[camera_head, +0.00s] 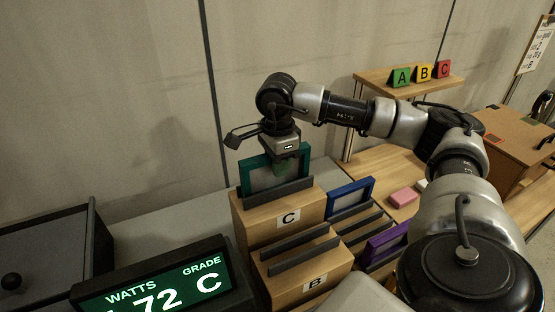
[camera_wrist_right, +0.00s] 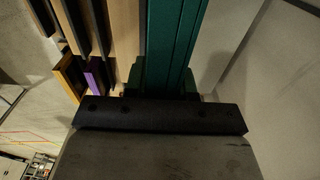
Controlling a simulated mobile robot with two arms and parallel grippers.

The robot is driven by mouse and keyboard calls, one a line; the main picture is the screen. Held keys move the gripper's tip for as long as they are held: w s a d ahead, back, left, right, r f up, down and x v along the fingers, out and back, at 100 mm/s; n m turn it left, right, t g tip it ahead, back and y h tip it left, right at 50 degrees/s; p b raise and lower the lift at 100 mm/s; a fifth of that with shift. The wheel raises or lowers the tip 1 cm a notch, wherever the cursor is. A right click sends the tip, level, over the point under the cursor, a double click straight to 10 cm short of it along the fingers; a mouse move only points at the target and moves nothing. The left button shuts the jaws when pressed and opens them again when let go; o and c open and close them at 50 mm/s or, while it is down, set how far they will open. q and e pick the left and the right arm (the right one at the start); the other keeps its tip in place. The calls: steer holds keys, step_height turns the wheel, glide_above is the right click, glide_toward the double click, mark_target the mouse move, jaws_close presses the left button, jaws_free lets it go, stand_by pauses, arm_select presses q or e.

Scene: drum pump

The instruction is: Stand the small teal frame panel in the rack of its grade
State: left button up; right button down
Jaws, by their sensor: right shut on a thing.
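The small teal frame panel (camera_head: 260,180) is upright at the top of the wooden rack marked C (camera_head: 262,219). Its lower edge is hidden behind the rack's dark front rail, so I cannot tell whether it touches the slot bottom. My right gripper (camera_head: 284,163) is shut on the panel's top edge from above. In the right wrist view the teal panel (camera_wrist_right: 172,45) runs away from the jaws. The display (camera_head: 160,288) reads "72" under WATTS and "C" under GRADE. My left gripper is out of view.
The rack marked B (camera_head: 305,281) stands lower in front, its slot empty. To the right, a slotted rack holds a blue panel (camera_head: 350,198) and a purple panel (camera_head: 388,244). A pink block (camera_head: 403,198) lies on the wooden table. A shelf (camera_head: 420,88) carries A, B and C signs.

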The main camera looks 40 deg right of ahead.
steer(key=shift+f, duration=0.1)
steer(key=c, duration=0.9)
jaws_free()
